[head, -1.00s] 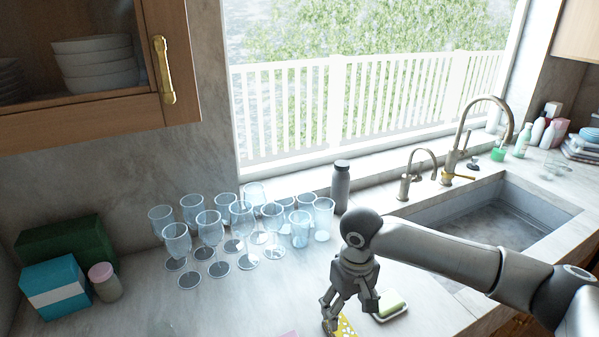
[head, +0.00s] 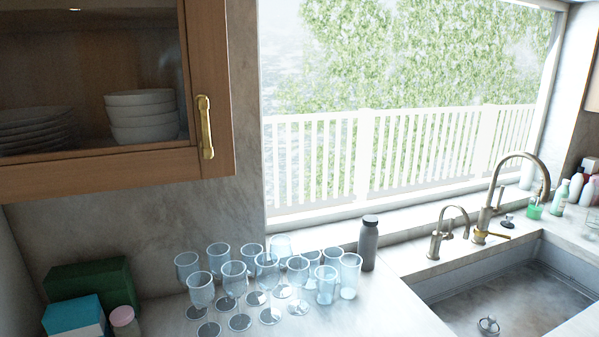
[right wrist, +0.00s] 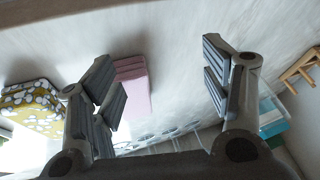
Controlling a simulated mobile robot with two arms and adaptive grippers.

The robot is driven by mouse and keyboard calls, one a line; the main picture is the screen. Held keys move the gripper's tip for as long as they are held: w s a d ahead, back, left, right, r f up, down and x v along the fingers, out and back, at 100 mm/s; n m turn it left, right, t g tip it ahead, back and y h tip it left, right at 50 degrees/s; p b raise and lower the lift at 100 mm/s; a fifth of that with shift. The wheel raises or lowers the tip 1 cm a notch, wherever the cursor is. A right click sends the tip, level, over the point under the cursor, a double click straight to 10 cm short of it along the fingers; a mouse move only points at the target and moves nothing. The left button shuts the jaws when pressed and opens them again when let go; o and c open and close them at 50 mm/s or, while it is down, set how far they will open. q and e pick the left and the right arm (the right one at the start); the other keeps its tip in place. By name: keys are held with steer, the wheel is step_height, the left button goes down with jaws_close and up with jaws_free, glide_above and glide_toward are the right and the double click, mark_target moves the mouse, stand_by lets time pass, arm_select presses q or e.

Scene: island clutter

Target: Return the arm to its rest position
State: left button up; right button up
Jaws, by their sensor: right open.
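My right gripper (right wrist: 168,85) shows in the right wrist view with its two fingers spread wide apart and nothing between them. It hangs above a pale marble surface, apart from the things on it. My right arm is out of the head view, and my left gripper is not in either view.
In the head view, several stemmed glasses (head: 234,280) stand left of a grey bottle (head: 368,243). The sink (head: 520,290) and faucet (head: 490,210) are at right. In the right wrist view are a pink block (right wrist: 134,88), a yellow patterned item (right wrist: 35,108) and a wooden rack (right wrist: 298,68).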

steer(key=s+d+f+m+h, duration=0.2)
steer(key=s+d, duration=0.3)
steer(key=d, duration=0.3)
steer(key=s+d+f+m+h, duration=0.1)
steer(key=s+d+m+h, duration=0.1)
steer(key=s+d, duration=0.5)
step_height(320, 180, down, 33)
steer(key=s+d+b, duration=0.2)
steer(key=b, duration=0.3)
steer(key=s+d+f+g+b, duration=0.1)
steer(key=s+d+f+b, duration=0.1)
steer(key=s+f, duration=1.3)
step_height(320, 180, down, 2)
steer(key=shift+s+d+f+g+h+b, duration=0.2)
steer(key=shift+g+h+b, duration=0.1)
steer(key=shift+g, duration=0.1)
